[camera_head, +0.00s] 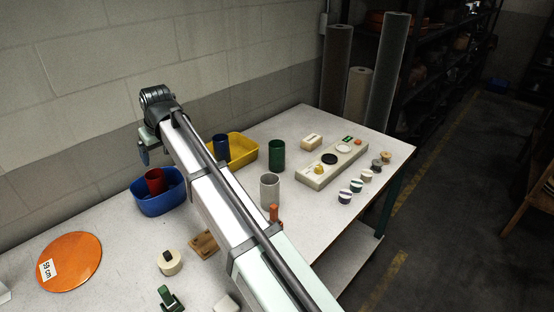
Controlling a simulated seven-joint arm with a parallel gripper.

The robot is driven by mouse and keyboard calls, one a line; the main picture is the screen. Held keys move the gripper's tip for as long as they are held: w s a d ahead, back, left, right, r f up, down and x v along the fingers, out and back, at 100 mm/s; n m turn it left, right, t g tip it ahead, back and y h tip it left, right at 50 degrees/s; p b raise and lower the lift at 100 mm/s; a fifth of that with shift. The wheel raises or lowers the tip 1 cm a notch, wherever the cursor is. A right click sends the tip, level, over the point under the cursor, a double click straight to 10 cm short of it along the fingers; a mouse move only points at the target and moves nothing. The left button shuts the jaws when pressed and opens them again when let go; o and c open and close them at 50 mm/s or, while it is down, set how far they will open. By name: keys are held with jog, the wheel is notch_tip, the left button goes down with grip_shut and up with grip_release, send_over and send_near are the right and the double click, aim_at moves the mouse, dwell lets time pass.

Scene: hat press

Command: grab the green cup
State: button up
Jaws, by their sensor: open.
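The green cup (277,156) stands upright on the white table, just right of the yellow tray (243,151). My arm stretches from the lower right toward the wall. My gripper (143,153) hangs at its far end, left of the yellow tray and well apart from the green cup. It is small and partly hidden in this view, but open, and I see nothing held in it.
A blue cup (221,147) is in the yellow tray and a red cup (155,181) in the blue bin (165,204). A light grey cup (270,189) stands nearer. A long pale block (316,177) lies right of the green cup. Several small spools line the table's right side.

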jog(key=w+d+m+h, duration=0.1)
jog(key=w+d, duration=0.4)
jog(key=d, duration=0.4)
jog(key=w+d+m, duration=0.2)
jog(key=w+d, duration=0.3)
jog(key=d, duration=0.4)
send_over(277, 156)
jog(key=w+d, duration=0.1)
jog(key=w, duration=0.1)
notch_tip(277, 156, down, 7)
jog(key=shift+t, duration=0.3)
jog(key=shift+x, duration=2.6)
jog(key=shift+s+a, duration=0.1)
jog(key=shift+a, duration=0.05)
jog(key=shift+c, duration=0.5)
jog(key=c, duration=1)
